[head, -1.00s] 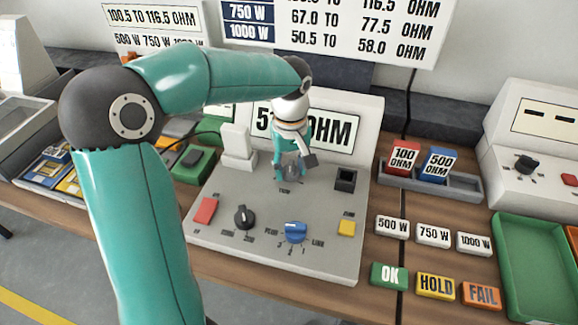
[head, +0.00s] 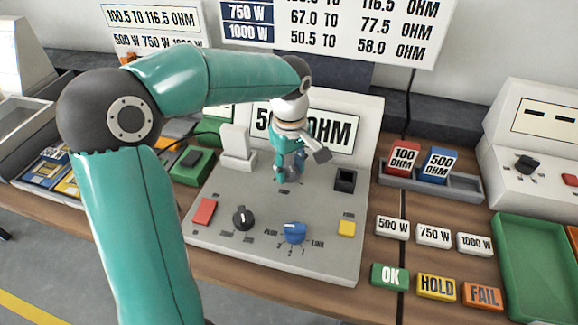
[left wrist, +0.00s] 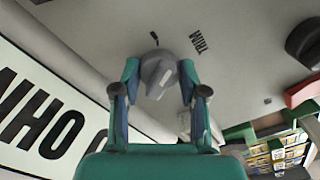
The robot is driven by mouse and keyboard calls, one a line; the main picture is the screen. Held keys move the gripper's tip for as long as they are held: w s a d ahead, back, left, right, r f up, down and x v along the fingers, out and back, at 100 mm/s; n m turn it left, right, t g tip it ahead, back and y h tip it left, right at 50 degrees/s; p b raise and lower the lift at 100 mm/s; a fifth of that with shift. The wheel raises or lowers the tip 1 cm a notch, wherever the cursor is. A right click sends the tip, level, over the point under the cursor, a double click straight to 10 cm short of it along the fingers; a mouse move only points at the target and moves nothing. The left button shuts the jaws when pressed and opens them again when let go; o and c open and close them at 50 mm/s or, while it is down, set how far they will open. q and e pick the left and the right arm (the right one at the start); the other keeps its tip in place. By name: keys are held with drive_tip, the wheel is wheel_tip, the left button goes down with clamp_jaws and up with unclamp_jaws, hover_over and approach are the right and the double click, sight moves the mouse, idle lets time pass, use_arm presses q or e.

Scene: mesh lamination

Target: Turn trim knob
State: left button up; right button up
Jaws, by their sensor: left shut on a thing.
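The trim knob (left wrist: 158,74) is a small grey round knob on the grey panel of the test unit (head: 212,232). In the left wrist view it sits between my two fingertips, with the printed word TRIM beside it. My left gripper (head: 288,172) points down at the middle of the panel and is shut on the knob; it also shows in the left wrist view (left wrist: 160,82). In the head view the gripper mostly hides the knob. A display (head: 340,132) behind it reads OHM, its digits partly covered by my arm. My right gripper is not in view.
On the panel around the gripper are a red button (head: 204,211), a black knob (head: 243,217), a blue knob (head: 295,232), a yellow button (head: 346,228) and a black socket (head: 345,180). A white block (head: 236,145) stands left. Labelled buttons and a green tray (head: 540,255) lie right.

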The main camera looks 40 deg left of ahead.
sight(290, 166)
use_arm(q)
drive_tip(key=o, duration=1.1)
drive_tip(key=shift+s, duration=0.1)
drive_tip(key=shift+o, duration=0.2)
drive_tip(key=shift+r, duration=0.6)
wheel_tip(290, 166, up, 11)
drive_tip(key=shift+f, duration=0.15)
